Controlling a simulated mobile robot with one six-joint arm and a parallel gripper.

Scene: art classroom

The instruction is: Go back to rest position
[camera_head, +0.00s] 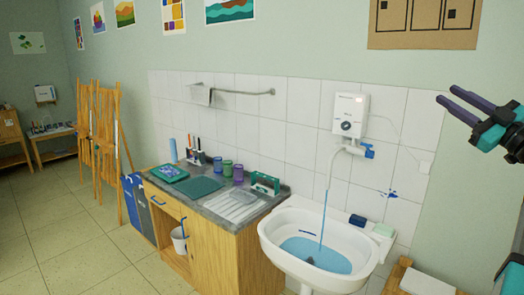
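My gripper (445,94) is at the upper right, in front of the wall and well above the sink. Its two dark fingers are apart, with nothing between them. Part of my arm runs out of view at the right edge. The white sink (275,233) holds blue water (330,258), and a thin blue stream falls into it from the tap under the white water heater (350,108). A blue valve handle (368,150) sits beside the tap. A small dark item shows at the back of the basin; I cannot tell what it is.
Left of the sink, a wooden cabinet (235,262) carries cups, a teal tray (200,187) and a ribbed drainer (237,206). A blue and a green block rest on the sink's right rim. A wooden stool (394,278) stands lower right.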

